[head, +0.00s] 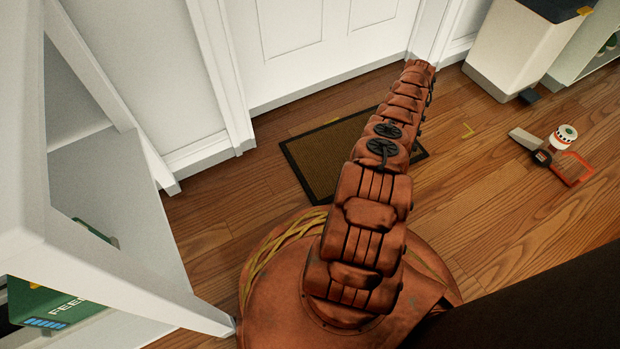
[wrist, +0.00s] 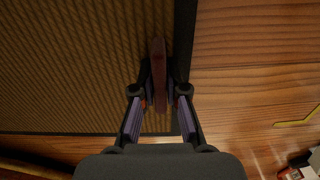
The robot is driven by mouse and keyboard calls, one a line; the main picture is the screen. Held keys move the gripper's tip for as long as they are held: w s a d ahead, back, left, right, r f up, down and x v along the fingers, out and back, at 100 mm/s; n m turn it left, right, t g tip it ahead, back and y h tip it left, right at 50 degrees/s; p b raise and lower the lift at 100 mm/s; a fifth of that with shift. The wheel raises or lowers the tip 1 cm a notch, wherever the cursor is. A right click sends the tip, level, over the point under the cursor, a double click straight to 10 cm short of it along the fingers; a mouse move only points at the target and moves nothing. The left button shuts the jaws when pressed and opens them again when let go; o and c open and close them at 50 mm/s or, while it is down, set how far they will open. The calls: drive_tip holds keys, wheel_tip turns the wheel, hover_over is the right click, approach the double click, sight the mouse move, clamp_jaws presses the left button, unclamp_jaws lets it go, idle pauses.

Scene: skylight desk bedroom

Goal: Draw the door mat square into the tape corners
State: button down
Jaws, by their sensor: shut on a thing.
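The door mat (head: 318,158), brown with a dark border, lies flat on the wood floor before the white door, partly hidden by my arm. It fills the left of the wrist view (wrist: 70,70). In the wrist view my gripper (wrist: 160,98) is shut on a reddish-brown strap (wrist: 158,75) at the mat's dark edge; in the head view my arm hides the gripper. A yellow tape corner (head: 468,131) lies on bare floor to the right of the mat, apart from it. It also shows in the wrist view (wrist: 299,120).
The white door (head: 310,40) stands behind the mat. A white shelf unit (head: 120,240) is close on the left. A pale bin (head: 510,50) stands at the back right. Floor between is clear.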

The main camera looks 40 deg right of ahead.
drive_tip(key=c, duration=1.1)
unclamp_jaws()
wheel_tip(320, 180, up, 12)
